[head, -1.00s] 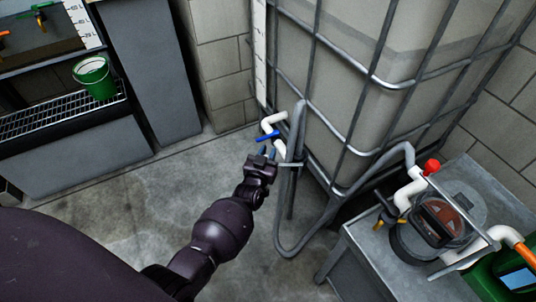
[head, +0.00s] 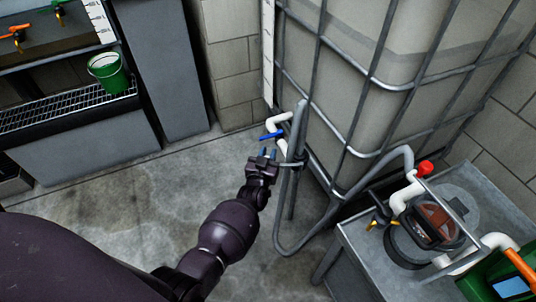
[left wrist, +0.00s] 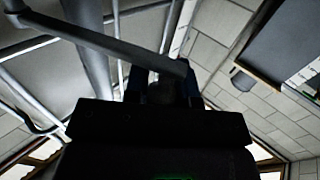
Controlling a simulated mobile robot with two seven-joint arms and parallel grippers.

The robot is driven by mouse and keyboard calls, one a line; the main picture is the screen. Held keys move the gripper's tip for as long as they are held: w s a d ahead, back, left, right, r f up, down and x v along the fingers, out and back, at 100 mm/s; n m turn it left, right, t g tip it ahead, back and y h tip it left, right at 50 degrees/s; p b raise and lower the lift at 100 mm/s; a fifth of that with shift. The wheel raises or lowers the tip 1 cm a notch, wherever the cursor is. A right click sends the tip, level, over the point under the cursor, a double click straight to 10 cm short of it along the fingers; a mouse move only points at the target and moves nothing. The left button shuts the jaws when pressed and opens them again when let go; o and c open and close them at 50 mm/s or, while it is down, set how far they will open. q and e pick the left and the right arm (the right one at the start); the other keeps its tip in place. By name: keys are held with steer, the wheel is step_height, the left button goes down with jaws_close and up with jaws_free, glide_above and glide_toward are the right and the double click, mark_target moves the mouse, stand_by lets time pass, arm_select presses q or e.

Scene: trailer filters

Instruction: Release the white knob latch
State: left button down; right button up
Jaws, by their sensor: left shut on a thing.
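No white knob can be made out clearly. My left gripper (head: 266,156) is beside the grey hose at the front corner of the caged tank, just below a blue valve handle (head: 271,136) on a white pipe (head: 279,120). Its jaws are closed at the end of a thin grey bar (head: 291,165) that reaches toward the hose. In the left wrist view the bar (left wrist: 100,40) crosses in front of the fingers (left wrist: 157,80), and its end lies between the blue fingertips. The gripped part is mostly hidden. My right gripper is not in view.
The caged tank (head: 410,50) stands behind the gripper. The grey hose (head: 300,130) loops down to the floor and up to a metal bench (head: 360,262) with a red knob (head: 425,168) and pump. A green bucket (head: 108,75) is on a rack. The floor at left is clear.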

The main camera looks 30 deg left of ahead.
arm_select(q)
steer(key=c, duration=0.9)
jaws_free()
steer(key=shift+c, duration=0.2)
